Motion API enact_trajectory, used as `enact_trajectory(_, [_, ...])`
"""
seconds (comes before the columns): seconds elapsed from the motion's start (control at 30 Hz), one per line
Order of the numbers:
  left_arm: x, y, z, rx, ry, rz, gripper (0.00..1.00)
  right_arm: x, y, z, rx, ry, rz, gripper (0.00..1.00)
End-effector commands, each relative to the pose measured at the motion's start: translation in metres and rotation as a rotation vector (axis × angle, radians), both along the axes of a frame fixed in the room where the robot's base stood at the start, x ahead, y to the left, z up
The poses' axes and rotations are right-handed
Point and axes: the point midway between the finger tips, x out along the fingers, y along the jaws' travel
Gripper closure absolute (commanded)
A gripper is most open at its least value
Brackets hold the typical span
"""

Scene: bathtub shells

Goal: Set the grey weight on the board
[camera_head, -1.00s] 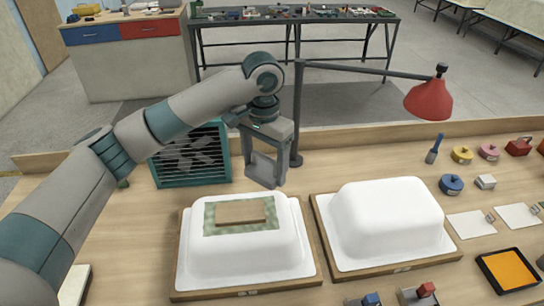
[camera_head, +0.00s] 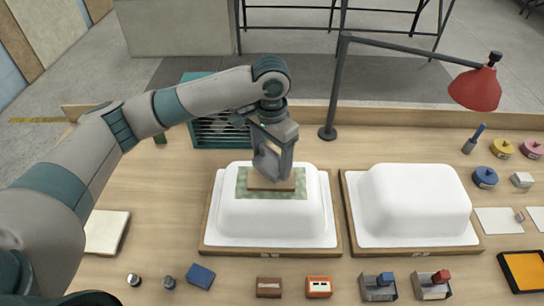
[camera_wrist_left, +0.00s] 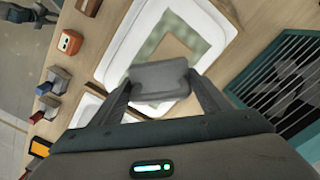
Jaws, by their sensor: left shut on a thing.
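The grey weight (camera_wrist_left: 160,78) is between the fingers of my left gripper (camera_head: 273,172), which is shut on it. In the head view the fingers largely hide it. The board (camera_head: 262,185) is a flat tan piece on a green patch (camera_head: 243,182), on top of the left white tub shell (camera_head: 240,215). My left gripper is over the board and covers part of it. The board also shows beyond the weight in the left wrist view (camera_wrist_left: 180,50). I cannot tell whether the weight touches the board. My right gripper is not in view.
A second white shell (camera_head: 415,200) stands to the right. A teal fan heater (camera_head: 218,132) and a lamp with a red shade (camera_head: 475,90) stand behind. Small boxes, such as a blue one (camera_head: 201,275), line the front. The bench left of the shells is mostly clear.

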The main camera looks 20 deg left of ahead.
Motion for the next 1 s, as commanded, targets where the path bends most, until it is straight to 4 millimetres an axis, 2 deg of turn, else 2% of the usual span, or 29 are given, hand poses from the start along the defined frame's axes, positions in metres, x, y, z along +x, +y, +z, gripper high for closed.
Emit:
enact_trajectory(0.4, [0.000,0.000,-0.034,0.000,-0.001,0.000,0.87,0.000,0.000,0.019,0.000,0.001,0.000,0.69])
enact_trajectory(0.67, [0.001,0.000,-0.037,-0.001,-0.003,0.000,0.87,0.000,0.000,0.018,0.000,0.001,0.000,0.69])
enact_trajectory(0.7, [0.000,0.000,-0.039,0.001,0.000,0.000,0.28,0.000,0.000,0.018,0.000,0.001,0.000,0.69])
enact_trajectory(0.77, [0.000,0.000,-0.039,0.001,0.000,0.000,0.13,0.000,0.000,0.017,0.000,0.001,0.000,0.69])
enact_trajectory(0.8, [0.000,0.000,-0.039,0.001,0.000,0.000,0.11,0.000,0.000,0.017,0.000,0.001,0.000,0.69])
enact_trajectory(1.0, [0.000,0.000,-0.039,0.001,0.000,0.000,0.11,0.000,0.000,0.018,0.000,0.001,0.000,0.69])
